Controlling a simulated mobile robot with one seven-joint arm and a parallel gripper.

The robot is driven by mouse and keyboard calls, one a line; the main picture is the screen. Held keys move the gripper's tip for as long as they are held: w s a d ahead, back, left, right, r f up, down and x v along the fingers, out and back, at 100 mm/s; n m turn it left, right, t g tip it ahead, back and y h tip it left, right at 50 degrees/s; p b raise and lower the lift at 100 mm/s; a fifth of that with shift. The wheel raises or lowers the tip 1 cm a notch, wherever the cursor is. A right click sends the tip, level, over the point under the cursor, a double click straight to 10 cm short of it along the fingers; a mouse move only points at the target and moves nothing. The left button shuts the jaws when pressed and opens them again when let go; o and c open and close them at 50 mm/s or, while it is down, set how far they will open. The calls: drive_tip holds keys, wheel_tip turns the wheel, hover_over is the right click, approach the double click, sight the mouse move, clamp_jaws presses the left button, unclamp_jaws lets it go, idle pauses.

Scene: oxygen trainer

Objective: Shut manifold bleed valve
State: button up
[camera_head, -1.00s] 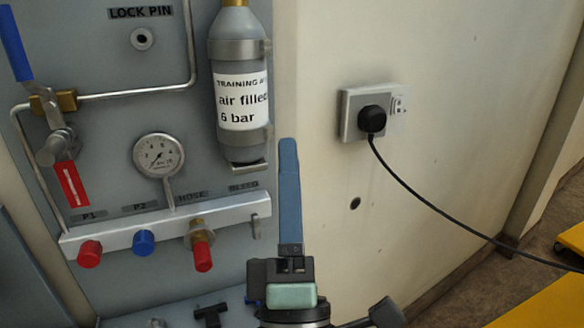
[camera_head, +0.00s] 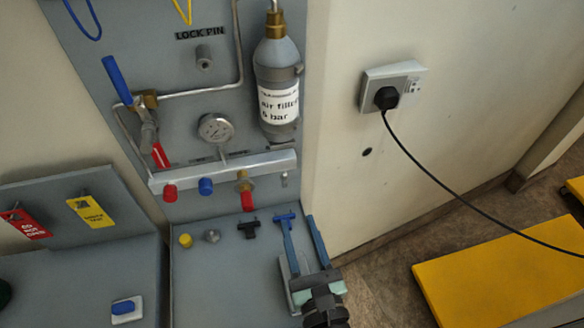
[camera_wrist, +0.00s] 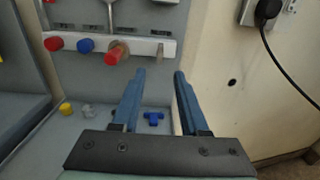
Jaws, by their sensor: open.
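The silver manifold bar (camera_head: 225,170) runs across the grey panel, with its BLEED end at the right. A small silver fitting (camera_head: 284,180) hangs at that end; it also shows in the wrist view (camera_wrist: 159,50). Its setting is too small to tell. Left of it sit a brass valve with a red handle (camera_head: 247,202), a blue knob (camera_head: 206,187) and a red knob (camera_head: 170,193). My gripper (camera_head: 300,220) has two blue fingers, open and empty, below and in front of the bleed end. In the wrist view my gripper (camera_wrist: 159,73) points toward the fitting, apart from it.
A blue T-shaped piece (camera_wrist: 153,118) lies on the grey bench between my fingers in the wrist view. A black piece (camera_head: 248,228) and yellow cap (camera_head: 185,241) lie left. A bottle (camera_head: 276,85) hangs above. A plugged socket (camera_head: 388,92) is on the right wall.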

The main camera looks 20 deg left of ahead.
sight(285, 181)
drive_tip(key=p+x, duration=0.1)
drive_tip(key=x, duration=1.1)
drive_tip(key=shift+w+a, duration=0.1)
clamp_jaws()
